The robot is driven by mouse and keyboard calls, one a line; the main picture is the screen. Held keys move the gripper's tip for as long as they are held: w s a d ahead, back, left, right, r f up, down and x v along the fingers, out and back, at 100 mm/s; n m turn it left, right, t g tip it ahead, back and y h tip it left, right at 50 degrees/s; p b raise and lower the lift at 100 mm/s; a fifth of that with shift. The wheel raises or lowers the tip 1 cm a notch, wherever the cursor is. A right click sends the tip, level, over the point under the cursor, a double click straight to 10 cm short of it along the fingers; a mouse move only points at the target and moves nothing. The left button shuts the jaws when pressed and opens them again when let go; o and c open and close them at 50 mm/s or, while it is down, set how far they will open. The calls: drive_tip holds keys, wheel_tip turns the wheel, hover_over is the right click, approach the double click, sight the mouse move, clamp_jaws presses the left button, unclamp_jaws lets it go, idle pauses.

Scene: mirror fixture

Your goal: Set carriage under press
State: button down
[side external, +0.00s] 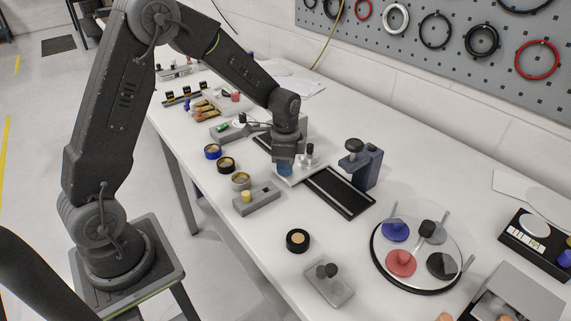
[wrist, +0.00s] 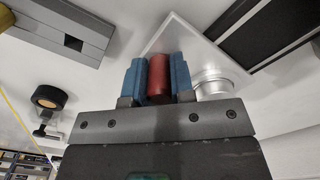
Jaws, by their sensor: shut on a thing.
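The carriage (side external: 306,174) is a pale metal plate on a dark track (side external: 338,193). It carries a silver round piece (side external: 311,155), which also shows in the wrist view (wrist: 213,86). My gripper (side external: 285,168) is at the carriage's left side. In the wrist view, its blue fingers (wrist: 158,80) are shut on a red upright handle (wrist: 159,74). The press (side external: 368,167) is a dark blue-grey frame with a black knob (side external: 354,146) on top. It stands beside the track, right of the carriage, with a gap between. In the side view the fingers hide the handle.
A grey block with a yellow button (side external: 258,201) and several small round pots, one of them blue-rimmed (side external: 213,151), lie in front. A round stand with coloured knobs (side external: 414,250) is at right. The track's right stretch, beside the press, is bare.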

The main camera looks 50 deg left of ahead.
drive_tip(key=d, duration=0.9)
drive_tip(key=shift+d, duration=0.35)
drive_tip(key=c, duration=1)
unclamp_jaws()
wheel_tip(320, 180, up, 14)
drive_tip(key=shift+f, duration=0.1)
